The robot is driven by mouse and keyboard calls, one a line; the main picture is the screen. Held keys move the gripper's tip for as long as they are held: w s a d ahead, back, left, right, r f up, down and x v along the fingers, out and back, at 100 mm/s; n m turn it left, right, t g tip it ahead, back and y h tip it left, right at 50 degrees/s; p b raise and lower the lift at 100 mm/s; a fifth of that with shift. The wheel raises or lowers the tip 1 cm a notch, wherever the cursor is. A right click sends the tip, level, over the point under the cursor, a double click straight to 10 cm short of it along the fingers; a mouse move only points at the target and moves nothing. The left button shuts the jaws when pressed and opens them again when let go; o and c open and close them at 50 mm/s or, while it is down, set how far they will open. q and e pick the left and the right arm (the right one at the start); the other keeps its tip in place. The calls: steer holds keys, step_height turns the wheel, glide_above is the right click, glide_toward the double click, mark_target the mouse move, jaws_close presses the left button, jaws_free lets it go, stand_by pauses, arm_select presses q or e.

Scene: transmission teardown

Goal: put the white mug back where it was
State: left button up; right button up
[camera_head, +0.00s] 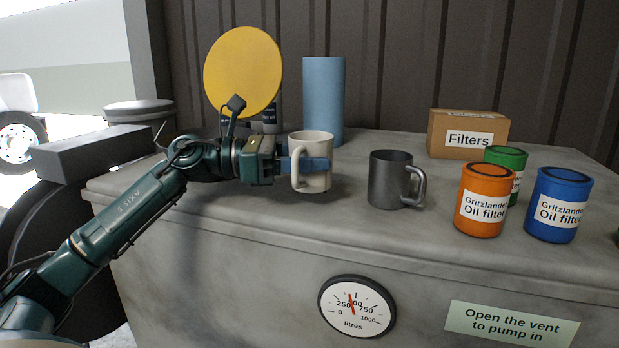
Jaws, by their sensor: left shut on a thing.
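The white mug (316,181) is upright at the middle of the grey tank top (250,212), its handle facing left and toward me. My left gripper (309,164) comes in from the left and is shut on the white mug, with a blue finger across its near side. The far finger is hidden. I cannot tell whether the mug's base touches the surface or is slightly above it. My right gripper is not in view.
A dark grey mug (390,180) stands just right. Orange (484,210), blue (558,213) and green (511,157) filter cans and a Filters box (467,135) are further right. A blue cylinder (323,100) and yellow disc (243,72) are behind. The front left surface is clear.

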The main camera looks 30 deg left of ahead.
mark_target(309, 176)
arm_select(q)
step_height(309, 176, down, 3)
steer(key=shift+f, duration=0.1)
steer(key=shift+f, duration=0.15)
steer(key=o, duration=1)
steer(key=shift+o, duration=0.2)
